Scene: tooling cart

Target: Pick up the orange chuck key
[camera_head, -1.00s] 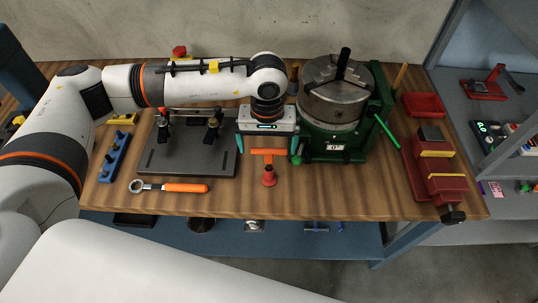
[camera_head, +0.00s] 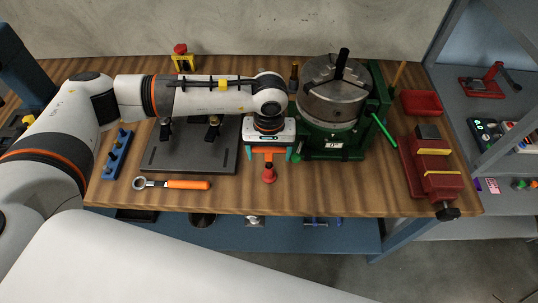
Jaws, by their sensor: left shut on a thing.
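The orange chuck key (camera_head: 268,152) shows as an orange crossbar with a short stem, near the front middle of the wooden bench. A small red piece (camera_head: 269,174) is at the lower end of its stem; I cannot tell whether it is a holder. My left gripper (camera_head: 268,155) points down over the key, with a teal finger at each end of the crossbar, shut on it. The gripper body hides part of the crossbar. My right gripper is not in view.
A green-based chuck (camera_head: 334,100) stands close to the right of my left gripper. A dark plate (camera_head: 190,155) lies to the left, under my forearm. An orange-handled wrench (camera_head: 185,184) lies in front. A red vise (camera_head: 435,175) is at the right. Bare wood lies around the bench's front edge.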

